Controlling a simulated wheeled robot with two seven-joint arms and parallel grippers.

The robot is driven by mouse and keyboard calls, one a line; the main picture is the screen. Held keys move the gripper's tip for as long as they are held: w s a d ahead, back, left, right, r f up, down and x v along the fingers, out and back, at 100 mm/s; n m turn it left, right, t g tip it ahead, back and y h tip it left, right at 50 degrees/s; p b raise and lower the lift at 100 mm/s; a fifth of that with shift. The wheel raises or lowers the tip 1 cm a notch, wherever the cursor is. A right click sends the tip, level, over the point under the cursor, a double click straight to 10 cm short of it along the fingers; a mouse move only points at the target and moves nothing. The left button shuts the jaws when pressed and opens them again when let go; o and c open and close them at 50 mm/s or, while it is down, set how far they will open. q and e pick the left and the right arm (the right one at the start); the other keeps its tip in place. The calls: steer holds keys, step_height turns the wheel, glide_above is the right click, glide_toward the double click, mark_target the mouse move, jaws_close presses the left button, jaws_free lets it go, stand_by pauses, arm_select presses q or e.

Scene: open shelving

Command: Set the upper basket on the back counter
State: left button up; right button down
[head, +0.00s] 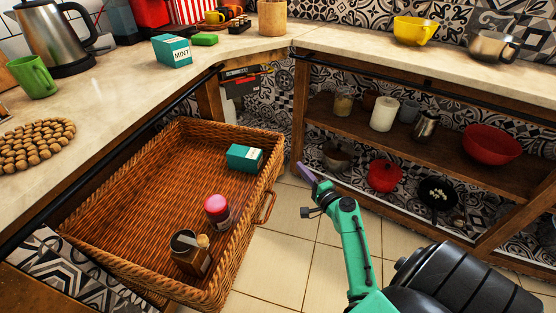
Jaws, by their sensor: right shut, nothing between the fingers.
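A large woven wicker basket (272,177) sits at the left, sticking out from under the left counter (130,85). It has a loop handle (267,208) on its right end. Inside it are a teal box (244,157), a jar with a pink lid (217,210) and a dark jar (190,252). A second counter (350,45) runs along the back right wall. My right gripper (304,170) is shut and empty, just right of the basket and apart from its handle. My left gripper is out of view. Any lower basket is hidden.
The left counter holds a kettle (55,35), a green mug (33,77), a mint box (172,50) and a pile of round brown items (35,145). The right counter has a yellow cup (414,31) and a metal cup (492,47), with bare surface between the corner and the yellow cup. Open shelves (455,152) below hold pots and bowls.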

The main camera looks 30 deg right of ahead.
mark_target(277, 152)
steer(key=w, duration=0.2)
steer(key=w+a, duration=0.1)
steer(key=w, duration=0.1)
steer(key=w+a, duration=0.1)
steer(key=w, duration=0.2)
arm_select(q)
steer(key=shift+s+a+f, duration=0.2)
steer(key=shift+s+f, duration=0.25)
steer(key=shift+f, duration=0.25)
arm_select(e)
steer(key=shift+w+a+f, duration=0.1)
steer(key=shift+w, duration=0.15)
